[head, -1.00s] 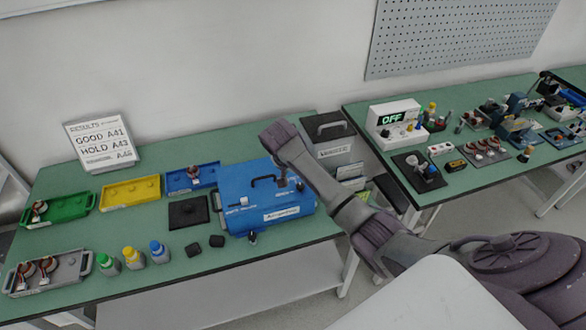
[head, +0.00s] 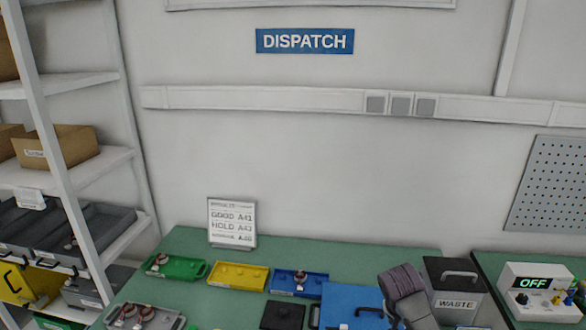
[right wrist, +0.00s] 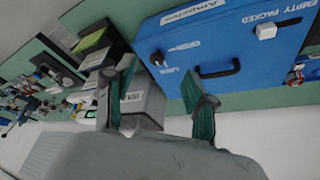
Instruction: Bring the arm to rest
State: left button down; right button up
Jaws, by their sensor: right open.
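My right gripper (right wrist: 157,74) shows in the right wrist view with its two fingers spread apart and nothing between them. It is by the blue case (right wrist: 190,28), which has a black handle and a white switch near the "EMPTY PACKED" label. A link of my right arm (head: 405,292) rises at the lower right of the head view. It covers part of the blue case (head: 345,303) there, and the gripper itself does not show in that view. My left arm and gripper are not in view.
A shelf rack (head: 75,85) stands at left.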

jog(key=s+a+f+n+y, duration=0.1)
jog(key=s+a+f+n, duration=0.35)
jog(key=s, duration=0.45)
jog(key=s+a+r+n+t+y, duration=0.1)
jog(key=s+a+n, duration=0.25)
jog(key=s, duration=0.75)
jog(key=s+a+r+n+y, duration=0.1)
jog(key=s+a+n+y, duration=0.2)
jog(key=s, duration=0.7)
notch_tip(320, 180, down, 32)
jog(key=s+n+g+h+b, duration=0.1)
jog(key=s+n+b, duration=0.1)
jog(key=b, duration=0.6)
jog(key=s+d+f+b, duration=0.1)
jog(key=s+f+b, duration=0.2)
jog(key=s+f, duration=0.5)
jog(key=s+d+f+g+b, duration=0.1)
jog(key=s+f, duration=0.7)
jog(key=f, duration=0.8)
jog(key=shift+s+d+f+b, duration=0.2)
jog(key=shift+s+d+b, duration=0.2)
jog(key=shift+b, duration=0.85)
